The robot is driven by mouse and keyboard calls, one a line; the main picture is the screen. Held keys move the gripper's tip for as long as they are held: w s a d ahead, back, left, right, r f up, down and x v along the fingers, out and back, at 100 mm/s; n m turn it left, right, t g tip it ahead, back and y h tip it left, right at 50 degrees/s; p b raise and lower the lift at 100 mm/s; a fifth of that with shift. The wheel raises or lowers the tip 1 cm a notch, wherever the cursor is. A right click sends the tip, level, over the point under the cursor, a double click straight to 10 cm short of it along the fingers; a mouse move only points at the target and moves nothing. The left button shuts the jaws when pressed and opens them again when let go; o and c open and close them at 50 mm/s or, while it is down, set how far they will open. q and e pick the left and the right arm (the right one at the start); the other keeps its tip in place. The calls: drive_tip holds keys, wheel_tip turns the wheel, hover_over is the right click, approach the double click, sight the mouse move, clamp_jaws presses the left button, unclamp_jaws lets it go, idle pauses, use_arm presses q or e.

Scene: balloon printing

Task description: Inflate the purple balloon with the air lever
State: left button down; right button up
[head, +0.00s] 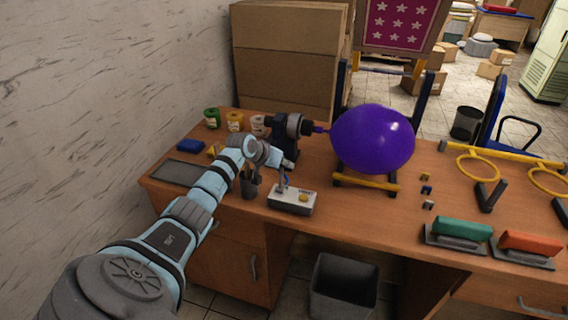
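A large, round, inflated-looking purple balloon (372,139) sits at the nozzle of a dark air pump (289,135) on the desk, above a yellow-and-black stand. My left gripper (275,164) is beside the lever's upper end. Whether it touches the lever, and how its fingers stand, is too small to tell. My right gripper is not in view.
Small paint pots (235,122), a blue block (190,146) and a dark flat tray (180,173) lie left. Green (462,230) and orange (530,243) squeegee-like tools and yellow rings (478,167) lie right.

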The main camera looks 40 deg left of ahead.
use_arm(q)
drive_tip(key=shift+w+a+f, duration=0.1)
drive_tip(key=shift+w+a, duration=0.15)
drive_tip(key=shift+w, duration=0.25)
drive_tip(key=c, duration=1.6)
unclamp_jaws()
drive_tip(key=shift+c, duration=0.2)
drive_tip(key=o, duration=0.3)
drive_tip(key=shift+w+a+f, duration=0.1)
drive_tip(key=shift+f, duration=0.1)
drive_tip(key=shift+o, duration=0.2)
drive_tip(key=shift+r, duration=0.1)
drive_tip(key=v, duration=1.2)
